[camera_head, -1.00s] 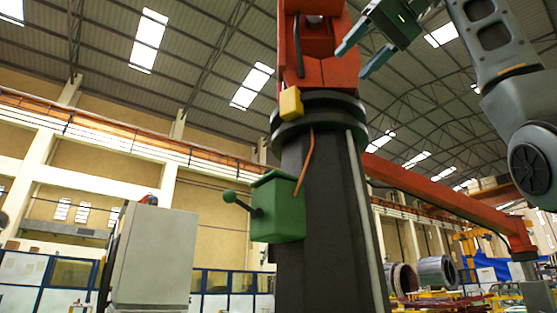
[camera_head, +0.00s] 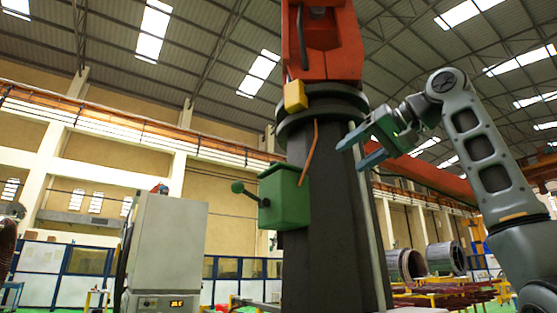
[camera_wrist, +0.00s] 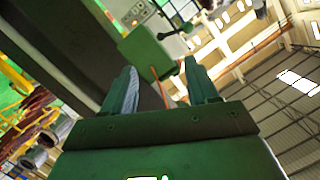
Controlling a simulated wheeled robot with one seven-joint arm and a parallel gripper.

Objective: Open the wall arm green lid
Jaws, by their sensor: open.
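The green box with its lid (camera_head: 284,197) is fixed to the side of the dark column, left of my gripper in the head view. A green lever with a round knob (camera_head: 237,187) sticks out from its left side. The lid looks closed. My gripper (camera_head: 348,153) is open and empty, to the right of the box and a little higher, pointing left. In the wrist view, the green box (camera_wrist: 150,50) lies beyond and between my open fingertips (camera_wrist: 160,75), apart from them.
The dark column (camera_head: 340,230) carries an orange arm (camera_head: 330,50) above the box. A yellow block (camera_head: 295,96) and an orange cable (camera_head: 309,152) hang just above the box. A grey cabinet (camera_head: 165,245) stands to the left. Open air lies between my gripper and the column.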

